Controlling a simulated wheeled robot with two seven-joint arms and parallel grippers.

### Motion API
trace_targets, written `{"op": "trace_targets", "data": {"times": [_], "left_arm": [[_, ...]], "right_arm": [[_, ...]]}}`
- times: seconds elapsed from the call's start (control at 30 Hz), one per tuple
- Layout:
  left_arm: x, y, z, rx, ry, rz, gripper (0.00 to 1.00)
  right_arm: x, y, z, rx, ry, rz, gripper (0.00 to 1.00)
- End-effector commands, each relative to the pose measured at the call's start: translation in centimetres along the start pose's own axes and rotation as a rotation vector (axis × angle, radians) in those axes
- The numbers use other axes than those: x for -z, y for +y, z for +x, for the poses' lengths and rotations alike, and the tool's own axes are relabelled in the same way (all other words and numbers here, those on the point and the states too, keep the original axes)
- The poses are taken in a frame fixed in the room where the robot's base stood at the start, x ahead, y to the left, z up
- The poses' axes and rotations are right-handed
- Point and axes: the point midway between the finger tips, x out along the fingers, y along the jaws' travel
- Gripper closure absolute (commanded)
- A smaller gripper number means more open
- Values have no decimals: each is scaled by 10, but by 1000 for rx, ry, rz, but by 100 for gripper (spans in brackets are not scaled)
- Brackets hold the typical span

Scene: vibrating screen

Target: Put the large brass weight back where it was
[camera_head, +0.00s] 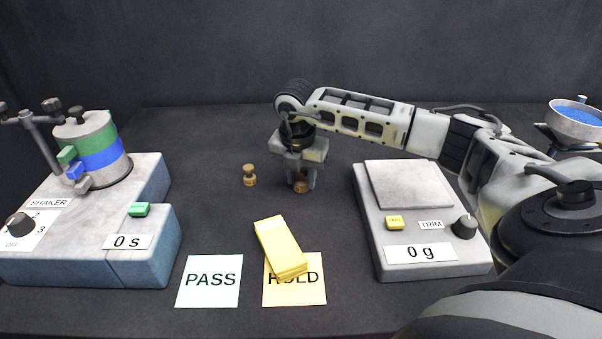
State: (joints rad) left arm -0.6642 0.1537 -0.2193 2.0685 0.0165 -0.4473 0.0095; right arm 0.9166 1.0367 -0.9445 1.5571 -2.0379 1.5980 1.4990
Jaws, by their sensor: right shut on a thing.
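My right gripper (301,178) reaches in from the right and points down near the middle of the table. Its fingers are shut on a brass weight (301,187). Only the lower part of this weight shows between the fingertips, at or just above the table top; I cannot tell whether it touches. A second brass weight (249,175), with a knob on top, stands upright on the table to the left of the gripper, apart from it. The held weight's full size is hidden by the fingers. My left gripper is not in view.
A scale (437,268) reading 0 g, its pan empty, stands right of the gripper. A shaker (150,250) with stacked sieves is at left. PASS (210,281) and HOLD (300,292) cards lie in front, with a yellow block (280,246) partly over HOLD. A blue-filled bowl (577,122) is far right.

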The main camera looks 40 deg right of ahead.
Motion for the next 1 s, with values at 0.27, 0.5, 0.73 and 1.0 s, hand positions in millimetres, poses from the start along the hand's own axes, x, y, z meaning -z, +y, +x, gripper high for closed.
{"op": "trace_targets", "data": {"times": [0.27, 0.5, 0.73, 1.0], "left_arm": [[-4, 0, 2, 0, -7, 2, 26], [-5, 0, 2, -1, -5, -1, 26], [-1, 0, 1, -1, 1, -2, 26], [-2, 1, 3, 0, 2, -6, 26]], "right_arm": [[0, 0, 2, -2, 0, 1, 99], [1, 0, 4, 0, 1, 1, 45], [1, 0, 2, 0, 1, 1, 45], [0, 1, -32, -5, -2, 1, 45]]}}
